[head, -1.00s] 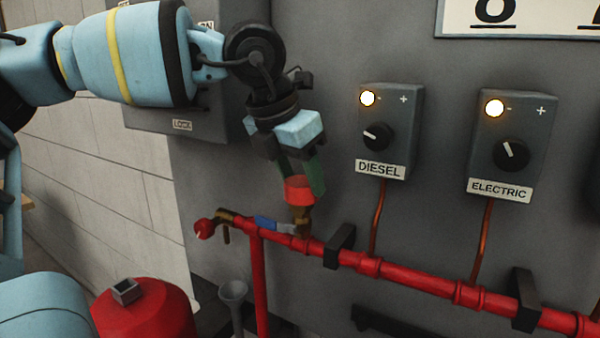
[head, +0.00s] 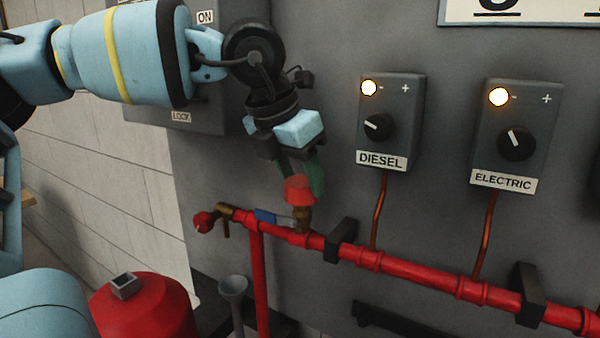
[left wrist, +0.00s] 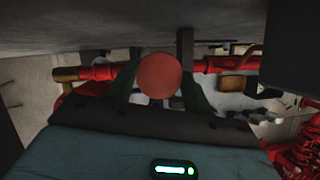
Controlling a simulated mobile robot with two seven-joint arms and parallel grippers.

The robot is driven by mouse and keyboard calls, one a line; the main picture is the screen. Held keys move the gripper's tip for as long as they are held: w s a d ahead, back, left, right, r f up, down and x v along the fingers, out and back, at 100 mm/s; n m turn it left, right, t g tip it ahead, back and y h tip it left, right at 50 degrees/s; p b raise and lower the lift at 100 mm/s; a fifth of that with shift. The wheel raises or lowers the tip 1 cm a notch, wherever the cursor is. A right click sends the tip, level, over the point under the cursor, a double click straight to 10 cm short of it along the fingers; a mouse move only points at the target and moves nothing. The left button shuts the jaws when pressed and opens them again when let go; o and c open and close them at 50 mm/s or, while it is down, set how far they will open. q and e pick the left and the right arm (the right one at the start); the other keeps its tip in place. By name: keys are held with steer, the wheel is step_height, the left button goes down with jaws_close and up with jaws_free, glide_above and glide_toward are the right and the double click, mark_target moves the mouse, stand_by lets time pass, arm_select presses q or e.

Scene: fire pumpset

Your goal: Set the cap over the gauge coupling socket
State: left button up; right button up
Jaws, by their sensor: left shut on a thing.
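My left gripper (head: 302,180) points down in the head view, shut on a red cap (head: 299,189). The cap's round top also shows between the fingers in the left wrist view (left wrist: 160,75). Directly below the cap is the brass gauge coupling socket (head: 303,214), standing on the red pipe. The cap's lower edge meets or nearly meets the top of the socket; I cannot tell whether it is seated. In the left wrist view the cap hides the socket. My right gripper is not in view.
The red pipe (head: 410,267) runs along the grey wall, with a blue valve lever (head: 268,216) left of the socket. DIESEL (head: 391,120) and ELECTRIC (head: 516,135) boxes hang to the right. A red tank (head: 150,312) and a grey funnel (head: 233,290) stand below.

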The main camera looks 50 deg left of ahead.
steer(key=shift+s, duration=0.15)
arm_select(q)
steer(key=o, duration=1.2)
steer(key=shift+c, duration=0.2)
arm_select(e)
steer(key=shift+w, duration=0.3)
arm_select(q)
steer(key=v, duration=0.7)
steer(key=shift+s+r, duration=0.25)
steer(key=shift+r, duration=0.1)
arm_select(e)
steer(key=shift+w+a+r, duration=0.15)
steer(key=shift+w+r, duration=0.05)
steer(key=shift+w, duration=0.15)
